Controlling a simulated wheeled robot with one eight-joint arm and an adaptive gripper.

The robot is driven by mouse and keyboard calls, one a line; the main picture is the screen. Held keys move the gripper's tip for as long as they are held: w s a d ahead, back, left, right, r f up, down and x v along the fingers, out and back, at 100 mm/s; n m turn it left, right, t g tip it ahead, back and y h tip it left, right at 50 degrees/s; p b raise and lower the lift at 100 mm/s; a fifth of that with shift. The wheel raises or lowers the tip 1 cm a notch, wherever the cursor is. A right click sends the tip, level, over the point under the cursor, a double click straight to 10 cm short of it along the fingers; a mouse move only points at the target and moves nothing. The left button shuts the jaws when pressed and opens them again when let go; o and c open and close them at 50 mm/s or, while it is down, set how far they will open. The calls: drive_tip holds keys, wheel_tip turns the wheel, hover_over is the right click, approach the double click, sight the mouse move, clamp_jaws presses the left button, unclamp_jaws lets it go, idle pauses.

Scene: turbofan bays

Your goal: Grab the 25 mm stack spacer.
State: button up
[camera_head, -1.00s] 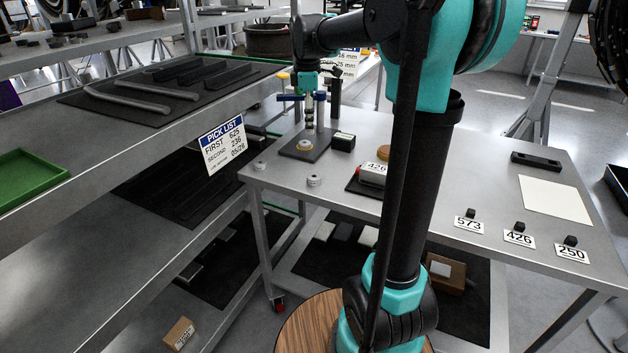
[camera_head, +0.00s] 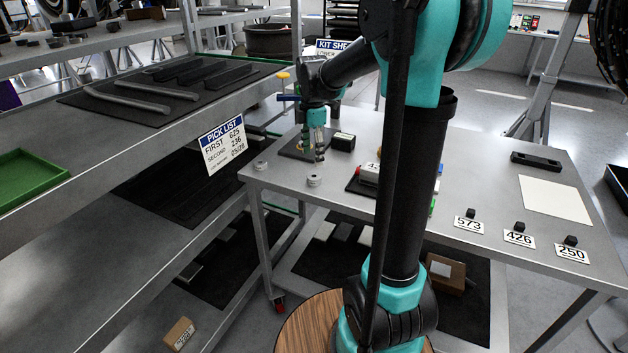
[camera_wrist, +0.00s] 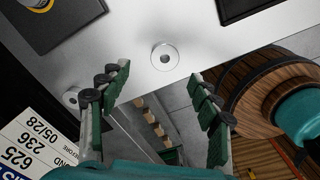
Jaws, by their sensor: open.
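Two small pale ring-shaped spacers lie on the metal table. The nearer one (camera_head: 314,180) shows in the wrist view (camera_wrist: 165,56) as a flat ring with a dark centre hole. The other spacer (camera_head: 261,165) lies to its left near the table edge, and shows in the wrist view (camera_wrist: 70,97) partly behind the left finger. I cannot read a size on either, so I cannot tell which is 25 mm. My gripper (camera_head: 318,158) points down above the table, just above and behind the nearer spacer. In the wrist view its fingers (camera_wrist: 158,78) are apart with nothing between them.
A dark plate (camera_wrist: 60,22) with a round part sits behind the spacers. A black block (camera_head: 343,142) stands to its right. A pick list sign (camera_head: 223,146) hangs from the shelf at left. The table (camera_head: 455,180) is bare around its middle right.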

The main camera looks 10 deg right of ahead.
sight(315, 176)
drive_tip(key=shift+s+d+f, duration=0.15)
drive_tip(key=shift+f, duration=1.6)
drive_tip(key=shift+s+d+f, duration=0.1)
drive_tip(key=shift+s+f, duration=0.05)
drive_tip(key=shift+f, duration=1.55)
drive_tip(key=c, duration=1.4)
clamp_jaws()
drive_tip(key=shift+r, duration=0.15)
